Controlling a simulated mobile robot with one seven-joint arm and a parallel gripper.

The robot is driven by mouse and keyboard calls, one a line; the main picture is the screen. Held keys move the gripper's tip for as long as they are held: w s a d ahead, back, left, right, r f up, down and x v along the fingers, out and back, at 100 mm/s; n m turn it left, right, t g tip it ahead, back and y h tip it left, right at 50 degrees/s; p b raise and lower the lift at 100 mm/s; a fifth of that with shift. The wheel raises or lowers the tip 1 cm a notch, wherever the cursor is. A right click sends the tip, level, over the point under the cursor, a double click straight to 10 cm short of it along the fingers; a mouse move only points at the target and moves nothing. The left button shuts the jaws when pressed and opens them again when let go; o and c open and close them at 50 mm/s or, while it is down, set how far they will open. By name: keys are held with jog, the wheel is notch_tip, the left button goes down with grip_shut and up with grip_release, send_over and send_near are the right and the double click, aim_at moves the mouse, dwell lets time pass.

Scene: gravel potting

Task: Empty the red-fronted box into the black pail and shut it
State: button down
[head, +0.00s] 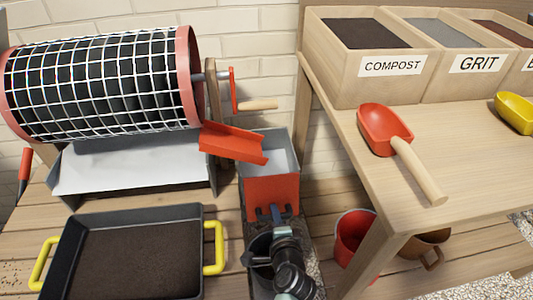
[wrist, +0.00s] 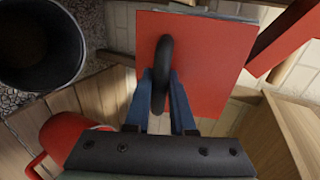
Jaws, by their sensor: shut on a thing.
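The red-fronted box (head: 271,198) has pale grey walls and an open top, and stands below the red chute (head: 233,143). Its red front (wrist: 210,60) with a dark curved handle (wrist: 163,65) fills the middle of the wrist view. My gripper (head: 274,212) is shut on that handle; its blue fingers (wrist: 167,105) lie on both sides of it. The part of the box's inside that shows looks pale; I cannot tell what lies deeper. The black pail (head: 259,247) stands in front of the box, partly hidden by my arm. It also shows at upper left in the wrist view (wrist: 40,45), dark inside.
A mesh drum (head: 100,85) with a crank stands at left, above a dark tray (head: 135,260) with yellow handles. At right, a bench holds a red scoop (head: 385,130) and labelled bins (head: 375,90). A red pot (head: 352,235) sits beneath the bench.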

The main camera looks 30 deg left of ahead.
jog(key=shift+w+a+f+b, duration=0.1)
jog(key=shift+a+f+b, duration=0.25)
jog(key=shift+f, duration=0.25)
jog(key=shift+w+a+f+b, duration=0.1)
jog(key=shift+a+f+b, duration=0.2)
jog(key=shift+f, duration=0.4)
jog(key=shift+w+a+f+b, duration=0.15)
jog(key=shift+w+f+b, duration=0.1)
jog(key=shift+w+b, duration=0.15)
jog(key=shift+c, duration=2.3)
grip_release()
jog(key=shift+w, duration=0.1)
jog(key=shift+o, duration=0.3)
jog(key=shift+w+r, duration=0.2)
jog(key=shift+r, duration=0.1)
